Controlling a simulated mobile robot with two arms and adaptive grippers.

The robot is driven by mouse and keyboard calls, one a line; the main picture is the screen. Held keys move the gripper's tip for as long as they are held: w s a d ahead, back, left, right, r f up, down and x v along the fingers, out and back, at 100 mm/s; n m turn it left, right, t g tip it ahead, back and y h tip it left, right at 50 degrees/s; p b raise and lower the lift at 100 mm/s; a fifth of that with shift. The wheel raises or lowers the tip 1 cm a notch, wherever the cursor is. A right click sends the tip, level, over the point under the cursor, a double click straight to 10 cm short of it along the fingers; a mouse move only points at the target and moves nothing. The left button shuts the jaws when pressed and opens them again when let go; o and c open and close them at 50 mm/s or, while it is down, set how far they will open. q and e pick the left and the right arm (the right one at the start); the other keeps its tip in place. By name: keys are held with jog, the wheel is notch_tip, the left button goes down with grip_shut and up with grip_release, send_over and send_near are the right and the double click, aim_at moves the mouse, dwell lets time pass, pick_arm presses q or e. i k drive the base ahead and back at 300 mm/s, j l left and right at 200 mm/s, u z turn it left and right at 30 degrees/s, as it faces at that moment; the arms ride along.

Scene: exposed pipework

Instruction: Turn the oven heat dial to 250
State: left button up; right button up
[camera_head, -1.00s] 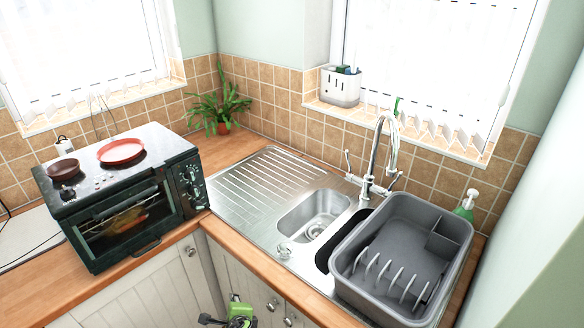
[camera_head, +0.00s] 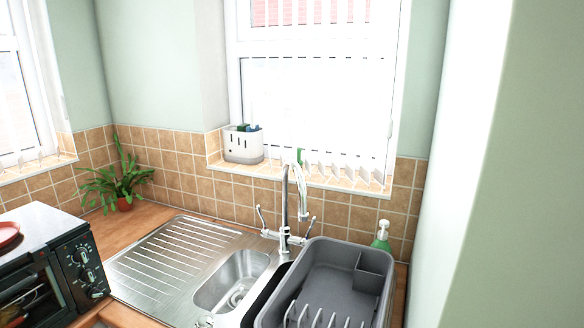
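The black toaster oven (camera_head: 45,262) stands on the wooden counter at the left edge of the head view, partly cut off. Its control panel with several dark round dials (camera_head: 84,268) is at the oven's right end. The dial markings are too small to read, so I cannot tell which dial is the heat dial or where it points. A red dish (camera_head: 8,233) sits on the oven's top at the picture's edge. Neither of my grippers is in view.
A steel sink with drainer (camera_head: 165,262) lies right of the oven, with a tall tap (camera_head: 285,205). A grey dish rack (camera_head: 330,285) stands at the right, near a green soap bottle (camera_head: 381,235). A potted plant (camera_head: 117,185) fills the back corner.

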aim_at(88, 276)
jog(key=u, duration=1.7)
